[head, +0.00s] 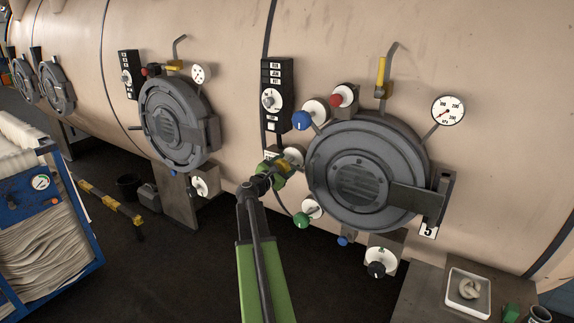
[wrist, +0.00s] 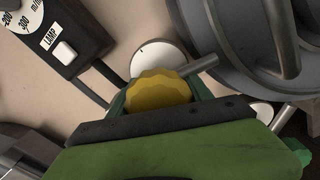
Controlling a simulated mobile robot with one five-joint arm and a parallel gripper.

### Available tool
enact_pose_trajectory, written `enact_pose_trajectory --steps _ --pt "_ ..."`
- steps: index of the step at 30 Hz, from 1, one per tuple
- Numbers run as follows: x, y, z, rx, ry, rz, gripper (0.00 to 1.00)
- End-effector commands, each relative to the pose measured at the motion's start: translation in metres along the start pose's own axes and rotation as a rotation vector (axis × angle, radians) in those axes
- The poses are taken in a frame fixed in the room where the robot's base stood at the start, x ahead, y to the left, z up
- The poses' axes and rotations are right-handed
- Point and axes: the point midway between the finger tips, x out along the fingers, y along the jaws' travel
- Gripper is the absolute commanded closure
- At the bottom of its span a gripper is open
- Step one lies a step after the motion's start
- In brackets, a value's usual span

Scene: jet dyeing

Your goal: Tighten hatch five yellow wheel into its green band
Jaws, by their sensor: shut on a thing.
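Hatch five (head: 366,172) is the large round grey door on the right, with a "5" plate (head: 429,231) at its lower right. The yellow wheel (wrist: 158,92) sits at the hatch's left side, in front of a pale round dial plate (wrist: 158,58). My gripper (head: 277,168) is shut on the yellow wheel, its green fingers on either side of it. In the head view the wheel (head: 283,165) is mostly covered by my gripper. The dial plate shows a small dark mark at its top. No green band can be made out; the lower part of the plate is hidden.
Close around the hatch are a blue knob (head: 301,120), a red knob (head: 337,100), a green knob (head: 301,220) and a black knob (head: 377,269). A black control panel (head: 277,95) stands just above my gripper. A blue cart (head: 75,225) stands far left.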

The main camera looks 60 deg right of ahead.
Motion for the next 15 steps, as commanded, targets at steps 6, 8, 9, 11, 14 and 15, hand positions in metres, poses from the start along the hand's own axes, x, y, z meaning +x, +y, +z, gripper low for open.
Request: enact_pose_trajectory --steps 6,8,9,11,14,15 --pt "-0.0006 -0.0026 -0.0008 -0.099 0.002 -0.004 0.82" --pt "-0.0006 -0.0027 -0.0008 -0.119 0.002 -0.004 0.82" --pt "-0.0005 -0.0027 -0.0008 -0.129 0.002 -0.004 0.82" --pt "-0.0006 -0.0028 -0.0007 -0.141 0.002 -0.004 0.82" --pt "-0.0005 -0.0028 -0.0007 -0.155 0.002 -0.004 0.82" --pt "-0.0005 -0.0028 -0.0007 -0.158 0.002 -0.004 0.82"
